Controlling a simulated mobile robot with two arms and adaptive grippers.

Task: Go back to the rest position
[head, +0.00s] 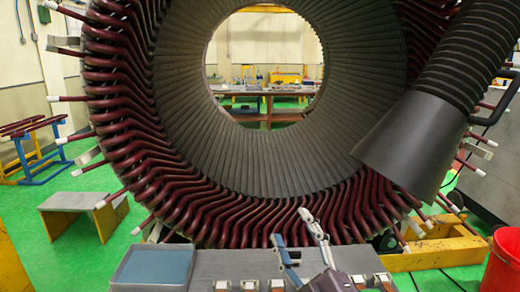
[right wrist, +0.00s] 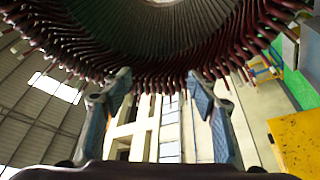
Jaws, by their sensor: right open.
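My right gripper (head: 298,240) shows at the bottom middle of the head view, in front of the stator and above the grey bench. Its two fingers are spread apart with nothing between them. In the right wrist view the same gripper (right wrist: 158,95) has its fingers wide apart and empty, and the dark red coil ends of the stator (right wrist: 140,80) show beyond the tips. The large stator (head: 200,120), with a dark ribbed bore and dark red coils around it, fills the middle of the head view. My left gripper is not in view.
A grey bench (head: 225,264) with several small copper-and-white blocks and a blue-grey tray (head: 155,266) lies in front. A black ribbed hose with a wide nozzle (head: 415,145) hangs at right. A red bucket (head: 503,262) stands bottom right. A small table (head: 75,201) stands left on green floor.

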